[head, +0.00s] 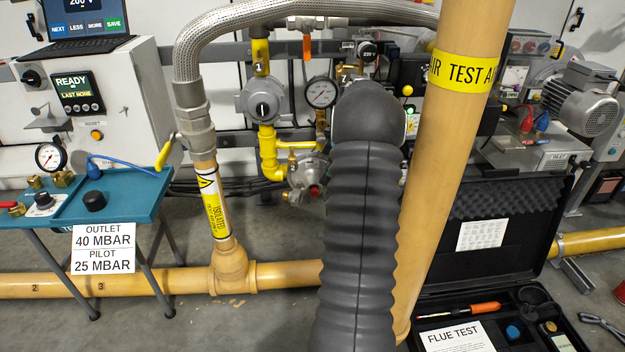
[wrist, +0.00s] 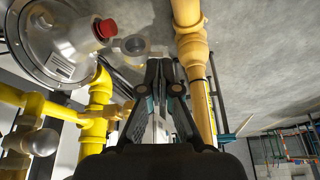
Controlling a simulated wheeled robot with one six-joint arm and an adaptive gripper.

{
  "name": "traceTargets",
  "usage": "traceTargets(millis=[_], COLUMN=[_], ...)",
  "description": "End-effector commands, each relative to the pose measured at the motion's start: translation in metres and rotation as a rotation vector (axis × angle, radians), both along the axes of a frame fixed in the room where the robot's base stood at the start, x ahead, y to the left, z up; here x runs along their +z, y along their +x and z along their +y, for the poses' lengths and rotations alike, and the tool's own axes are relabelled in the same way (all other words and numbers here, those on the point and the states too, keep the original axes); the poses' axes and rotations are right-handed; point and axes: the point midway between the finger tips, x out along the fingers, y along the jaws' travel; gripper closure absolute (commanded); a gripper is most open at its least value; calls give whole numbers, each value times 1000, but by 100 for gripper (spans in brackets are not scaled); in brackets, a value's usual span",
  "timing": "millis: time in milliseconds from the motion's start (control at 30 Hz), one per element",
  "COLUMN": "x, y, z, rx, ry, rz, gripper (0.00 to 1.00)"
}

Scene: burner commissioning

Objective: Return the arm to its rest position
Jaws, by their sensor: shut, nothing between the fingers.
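My gripper (wrist: 160,75) shows in the wrist view with its two dark fingers together, shut and empty. It points past yellow pipework (wrist: 100,110) on its left and a thick tan pipe (wrist: 198,75) on its right. A round metal regulator (wrist: 65,45) with a red cap (wrist: 106,28) is at upper left, apart from the fingers as far as I can tell. In the head view my dark ribbed arm rises through the middle toward the gas train, and it hides the gripper. A regulator with a red part (head: 310,178) shows just left of the arm.
A vertical tan pipe (head: 450,130) stands close on the arm's right. A braided hose (head: 240,25) arches over the gas train. A teal tray table (head: 140,195) stands at left, an open black case (head: 535,235) at right. A floor pipe (head: 170,280) crosses low.

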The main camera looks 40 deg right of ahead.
Motion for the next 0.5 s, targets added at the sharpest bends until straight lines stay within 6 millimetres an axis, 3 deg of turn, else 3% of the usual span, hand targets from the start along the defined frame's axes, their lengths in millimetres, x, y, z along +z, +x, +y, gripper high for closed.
traceTargets(millis=[333, 500], x=[3, 2], y=[0, 1], z=[1, -2], rx=[-11, -169], ry=[4, 40], rz=[3, 42], gripper=[100, 100])
